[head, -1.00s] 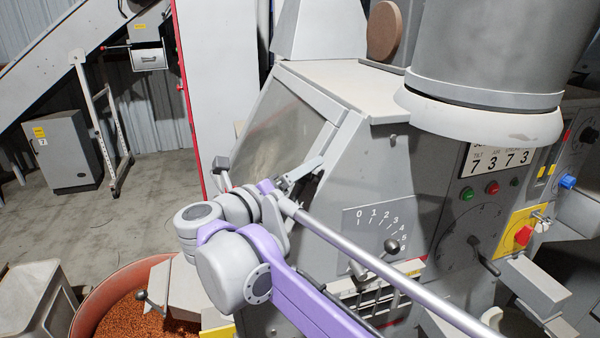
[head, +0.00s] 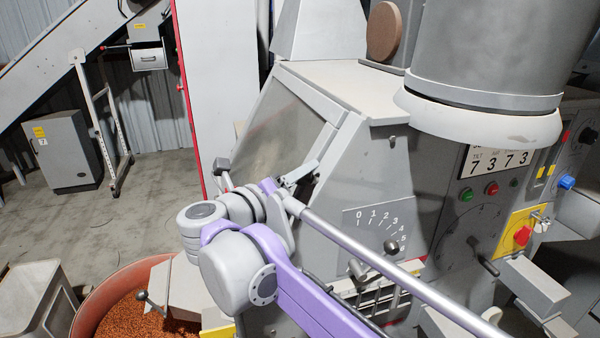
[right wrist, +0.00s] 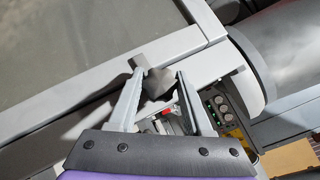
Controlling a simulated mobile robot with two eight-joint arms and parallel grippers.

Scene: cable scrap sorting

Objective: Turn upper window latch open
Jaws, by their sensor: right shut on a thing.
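The sloping window (head: 278,128) is a dull pane in a grey frame on the machine's housing. My right gripper (head: 311,167) is at the lower right of this frame, partly hidden behind my purple arm. In the right wrist view, its two grey fingers (right wrist: 161,76) close from both sides on a small dark grey block, which I take for the upper latch (right wrist: 157,84). The latch sits beside the window frame's edge. In the head view I cannot make out the latch's angle. My left gripper is not in view.
A large grey cylinder (head: 487,50) overhangs the right side. A red tub (head: 92,310) of orange granules stands at lower left. Open floor (head: 60,222) lies left.

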